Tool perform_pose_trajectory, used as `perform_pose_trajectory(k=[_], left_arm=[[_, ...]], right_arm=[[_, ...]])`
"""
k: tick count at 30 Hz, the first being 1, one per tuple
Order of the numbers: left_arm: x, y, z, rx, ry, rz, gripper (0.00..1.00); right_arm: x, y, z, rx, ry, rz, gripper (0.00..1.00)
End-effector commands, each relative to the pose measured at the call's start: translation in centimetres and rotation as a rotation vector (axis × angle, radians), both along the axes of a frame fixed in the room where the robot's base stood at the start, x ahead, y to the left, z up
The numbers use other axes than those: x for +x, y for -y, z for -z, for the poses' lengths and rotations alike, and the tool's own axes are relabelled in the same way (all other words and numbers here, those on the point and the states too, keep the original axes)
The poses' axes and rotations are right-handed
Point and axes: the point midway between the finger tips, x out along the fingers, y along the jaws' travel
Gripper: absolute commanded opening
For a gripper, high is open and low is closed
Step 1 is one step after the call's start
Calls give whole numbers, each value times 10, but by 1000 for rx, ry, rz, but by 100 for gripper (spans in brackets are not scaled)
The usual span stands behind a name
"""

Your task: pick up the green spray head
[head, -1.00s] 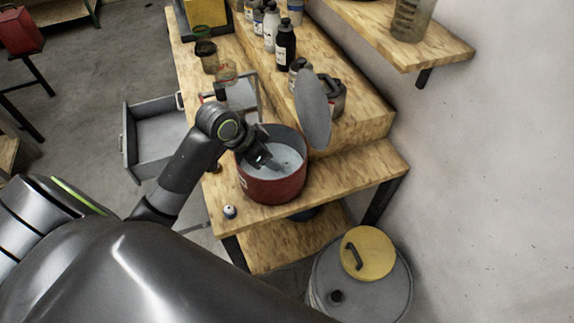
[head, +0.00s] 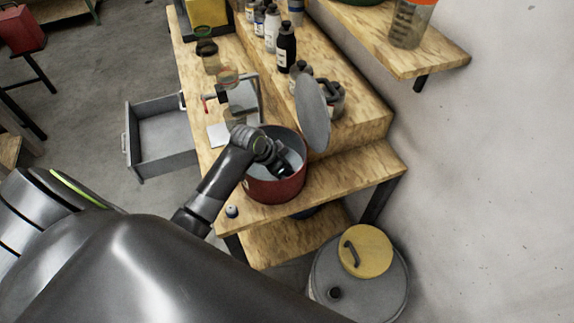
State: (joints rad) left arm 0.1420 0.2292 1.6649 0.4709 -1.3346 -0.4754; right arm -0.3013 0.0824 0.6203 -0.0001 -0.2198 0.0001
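I cannot make out a green spray head in the head view. My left gripper (head: 284,171) reaches over the rim and into the mouth of the red pot (head: 276,189), which stands on the wooden bench with its grey lid raised at the right. The pot's inside is light grey. The dark gripper and wrist cover part of it, so whatever lies under them is hidden. The fingers are too small and dark to tell whether they are open or shut. My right gripper is not in view.
The grey lid (head: 313,112) stands up beside the pot. Bottles, such as a black one (head: 286,46), line the raised bench step. A small dark-and-white item (head: 231,211) sits near the front edge. An open grey drawer (head: 163,137) juts out left. A drum (head: 372,284) stands below right.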

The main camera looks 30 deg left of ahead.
Motion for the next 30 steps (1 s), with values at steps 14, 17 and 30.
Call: perform_pose_trajectory(k=[14,17,30], left_arm=[[1,1,2,0,0,0,29],[1,0,2,0,0,0,16],[1,0,-3,0,2,0,6]], right_arm=[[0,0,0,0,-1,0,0],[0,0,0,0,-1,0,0],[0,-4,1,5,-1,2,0]])
